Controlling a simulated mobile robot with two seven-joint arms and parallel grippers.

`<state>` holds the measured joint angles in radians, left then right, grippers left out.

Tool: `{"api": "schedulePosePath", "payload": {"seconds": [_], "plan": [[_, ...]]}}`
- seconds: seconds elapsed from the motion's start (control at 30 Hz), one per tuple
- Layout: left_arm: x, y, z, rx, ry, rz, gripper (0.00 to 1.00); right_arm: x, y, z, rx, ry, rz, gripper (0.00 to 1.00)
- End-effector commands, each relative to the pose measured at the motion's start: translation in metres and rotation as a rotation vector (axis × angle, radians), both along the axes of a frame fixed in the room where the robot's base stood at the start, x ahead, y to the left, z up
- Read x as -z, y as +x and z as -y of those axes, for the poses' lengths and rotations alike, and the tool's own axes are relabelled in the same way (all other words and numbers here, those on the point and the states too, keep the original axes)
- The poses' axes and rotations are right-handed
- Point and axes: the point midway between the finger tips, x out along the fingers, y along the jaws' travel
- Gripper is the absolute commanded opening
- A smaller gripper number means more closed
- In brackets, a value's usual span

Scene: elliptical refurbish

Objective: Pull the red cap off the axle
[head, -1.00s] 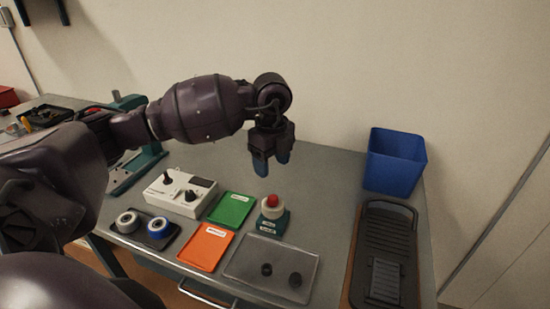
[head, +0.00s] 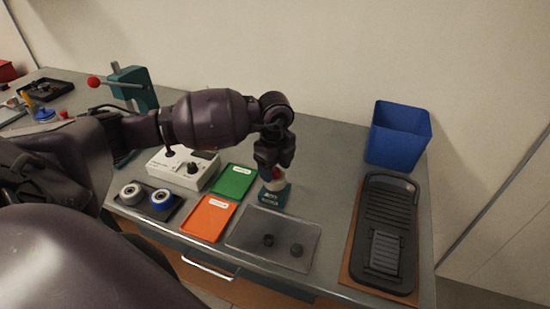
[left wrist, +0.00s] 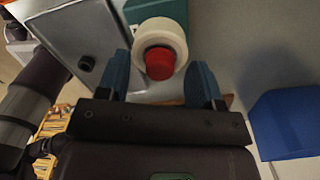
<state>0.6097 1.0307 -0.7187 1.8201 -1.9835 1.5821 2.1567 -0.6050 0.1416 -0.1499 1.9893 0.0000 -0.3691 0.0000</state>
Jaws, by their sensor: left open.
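The red cap (left wrist: 160,63) shows in the left wrist view on top of a cream round part (left wrist: 160,38) in a teal stand (left wrist: 157,12). In the head view the teal stand (head: 275,194) is on the bench, and the cap is mostly hidden behind my left gripper (head: 272,172). My left gripper, with blue fingertips, also shows in the left wrist view (left wrist: 161,82). It is open, with one finger to each side of the cap and a gap on both sides. The axle is not visible under the cap. My right gripper is not in view.
A clear tray (head: 240,240) with two dark knobs lies in front of the stand. Green (head: 233,181) and orange (head: 208,218) trays are to its left, beside a white control box (head: 184,172). A blue bin (head: 398,135) and a black ribbed device (head: 384,235) are at right.

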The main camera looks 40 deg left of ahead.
Motion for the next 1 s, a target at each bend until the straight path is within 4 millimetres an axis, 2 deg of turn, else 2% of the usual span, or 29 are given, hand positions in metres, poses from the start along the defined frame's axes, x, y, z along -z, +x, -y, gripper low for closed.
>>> {"api": "schedulePosePath", "payload": {"seconds": [0.33,0.67,0.7,0.87,1.0], "plan": [[0.003,0.0,0.0001,0.0,0.0,0.0,0.6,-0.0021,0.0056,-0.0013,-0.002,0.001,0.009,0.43],[0.0028,0.0,0.0,0.0,0.0,0.0,0.1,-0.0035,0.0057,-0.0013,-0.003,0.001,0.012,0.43],[0.0028,0.0,0.0,0.0,0.0,0.0,0.26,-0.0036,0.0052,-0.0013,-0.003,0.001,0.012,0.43],[0.0027,0.0,-0.0001,0.0,0.0,0.0,0.02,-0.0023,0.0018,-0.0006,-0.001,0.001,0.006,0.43],[0.0027,0.0,-0.0001,0.0,0.0,0.0,0.0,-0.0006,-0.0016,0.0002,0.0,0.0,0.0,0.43]]}}
